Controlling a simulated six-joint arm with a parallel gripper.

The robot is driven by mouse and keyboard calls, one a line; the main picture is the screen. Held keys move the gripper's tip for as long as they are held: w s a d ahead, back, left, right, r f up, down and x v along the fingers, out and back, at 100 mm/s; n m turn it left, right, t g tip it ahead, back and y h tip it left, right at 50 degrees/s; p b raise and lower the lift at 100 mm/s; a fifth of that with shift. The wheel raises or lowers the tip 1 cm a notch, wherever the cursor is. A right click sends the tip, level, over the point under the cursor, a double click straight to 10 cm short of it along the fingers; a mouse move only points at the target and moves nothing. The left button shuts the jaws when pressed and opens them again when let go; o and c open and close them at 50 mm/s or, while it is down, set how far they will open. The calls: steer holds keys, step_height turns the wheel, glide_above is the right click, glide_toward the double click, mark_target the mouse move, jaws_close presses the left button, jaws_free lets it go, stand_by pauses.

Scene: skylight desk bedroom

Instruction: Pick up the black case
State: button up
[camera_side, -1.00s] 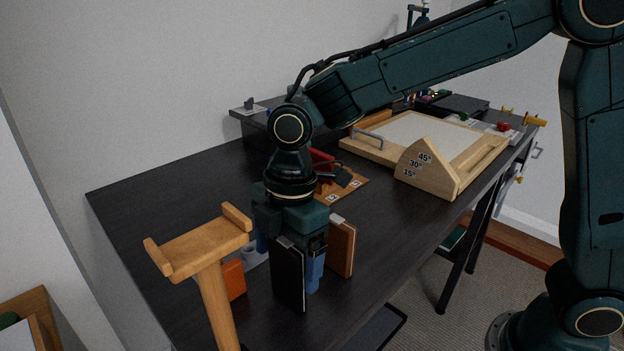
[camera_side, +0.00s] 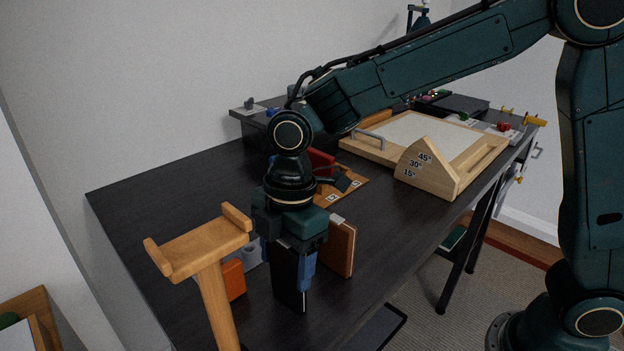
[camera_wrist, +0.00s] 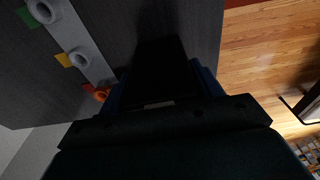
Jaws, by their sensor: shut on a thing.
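The black case (camera_side: 287,277) stands upright near the front edge of the dark desk, below my gripper (camera_side: 297,268) in the side view. My gripper is shut on the black case, with a blue finger showing at its right side. In the wrist view the black case (camera_wrist: 160,62) lies between the blue fingers of my gripper (camera_wrist: 162,84). The lower end of the case appears at or close to the desk top; I cannot tell whether it touches.
A brown case (camera_side: 341,246) stands just right of my gripper. An orange block (camera_side: 233,279) and a wooden stand (camera_side: 200,245) are to the left. A wooden drawing board (camera_side: 420,135) with an angle block (camera_side: 428,168) lies further back. The desk's left part is clear.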

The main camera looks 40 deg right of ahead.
steer(key=shift+r, duration=5)
steer(key=shift+w, duration=0.1)
